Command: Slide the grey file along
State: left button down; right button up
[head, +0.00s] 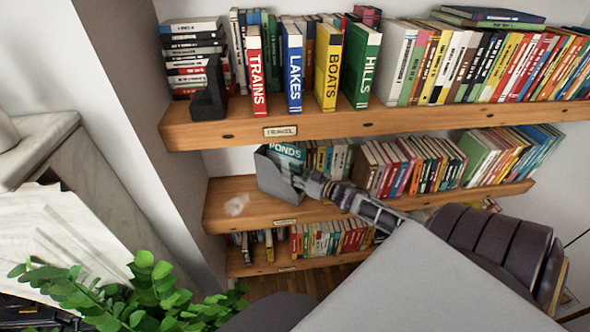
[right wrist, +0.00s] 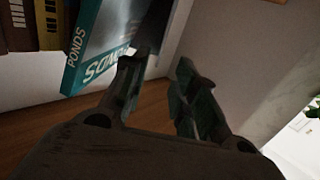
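The grey file (head: 272,178) stands near the left part of the middle shelf, beside and partly in front of the teal PONDS book (head: 287,152). My right gripper (head: 300,184) is at the file's right side, low over the shelf. In the right wrist view my right gripper (right wrist: 160,66) has its two fingers apart, with the shelf and wall showing between them. The PONDS book (right wrist: 98,48) is left of the fingers there. A dark panel behind the fingertips may be the file; I cannot tell whether they touch it. My left gripper is not in view.
The middle shelf (head: 222,205) is mostly bare left of the file, apart from a small whitish translucent lump (head: 237,204). A row of books (head: 410,165) stands right of my gripper. The upper shelf (head: 330,125) with its books overhangs from above. A green plant (head: 150,290) is at lower left.

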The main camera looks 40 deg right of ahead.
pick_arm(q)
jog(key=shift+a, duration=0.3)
pick_arm(e)
jog(key=shift+d+r+n+y, duration=0.55)
jog(key=shift+r+y, duration=0.25)
jog(key=shift+y, duration=0.2)
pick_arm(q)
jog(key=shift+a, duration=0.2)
pick_arm(e)
jog(key=shift+w, duration=0.15)
